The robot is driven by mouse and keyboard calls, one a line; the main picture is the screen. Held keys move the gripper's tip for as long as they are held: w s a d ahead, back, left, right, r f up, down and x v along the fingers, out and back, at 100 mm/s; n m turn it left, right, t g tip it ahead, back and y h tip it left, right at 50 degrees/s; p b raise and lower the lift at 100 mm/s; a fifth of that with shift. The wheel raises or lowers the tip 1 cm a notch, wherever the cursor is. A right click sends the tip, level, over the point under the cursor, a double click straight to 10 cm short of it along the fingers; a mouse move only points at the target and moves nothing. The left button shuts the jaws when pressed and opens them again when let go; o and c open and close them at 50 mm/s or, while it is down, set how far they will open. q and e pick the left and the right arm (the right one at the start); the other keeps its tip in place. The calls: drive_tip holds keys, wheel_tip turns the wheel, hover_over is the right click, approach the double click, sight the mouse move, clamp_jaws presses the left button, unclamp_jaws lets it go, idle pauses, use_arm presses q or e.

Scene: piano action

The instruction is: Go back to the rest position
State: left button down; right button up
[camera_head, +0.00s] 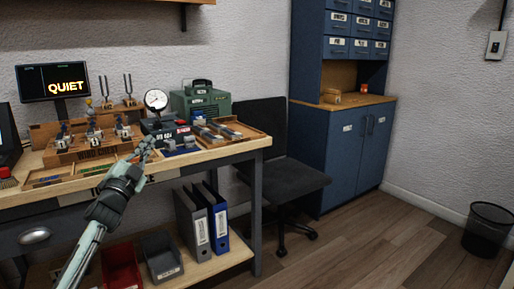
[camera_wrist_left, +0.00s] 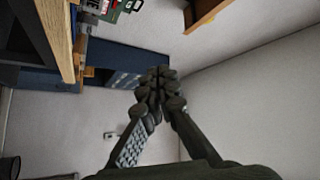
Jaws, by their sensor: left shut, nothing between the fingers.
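My left gripper (camera_head: 146,147) reaches in from the lower left in the head view, at the front of the workbench (camera_head: 215,155). Its fingers are together with nothing between them. In the left wrist view the closed fingertips (camera_wrist_left: 158,84) point at open room, with wall and a blue cabinet behind. On the bench, a wooden block (camera_head: 80,153) carries several small piano action pieces. A dial gauge (camera_head: 156,100) stands behind the gripper. My right gripper shows in neither view.
A green case (camera_head: 200,102) and a wooden tray (camera_head: 250,136) of parts sit at the bench's right. A dark chair (camera_head: 285,180), a blue cabinet (camera_head: 345,160) and a waste bin (camera_head: 488,228) stand beyond.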

use_arm(q)
drive_tip(key=a+f+n+g+y, duration=0.7)
drive_tip(key=a+f+n, duration=0.2)
drive_tip(key=f, duration=0.4)
drive_tip(key=s+f+n+g, duration=0.3)
drive_tip(key=s+f+g, duration=0.25)
drive_tip(key=f, duration=0.65)
drive_tip(key=s+d+f+g+h, duration=0.15)
drive_tip(key=s+d+f, duration=0.25)
drive_tip(key=s+f, duration=0.7)
drive_tip(key=s+d+f+g, duration=0.1)
drive_tip(key=s+d+f, duration=0.2)
drive_tip(key=s+f, duration=0.4)
drive_tip(key=s+d+f+g+h, duration=0.1)
drive_tip(key=s+f, duration=0.6)
drive_tip(key=s, duration=0.8)
drive_tip(key=s+d+f+m+g, duration=0.1)
drive_tip(key=s+d+f+g, duration=0.2)
drive_tip(key=s, duration=0.7)
wheel_tip(320, 180, down, 4)
drive_tip(key=shift+s+d+r, duration=0.1)
drive_tip(key=shift+s+d, duration=0.3)
drive_tip(key=shift+d, duration=0.55)
drive_tip(key=shift+h, duration=0.25)
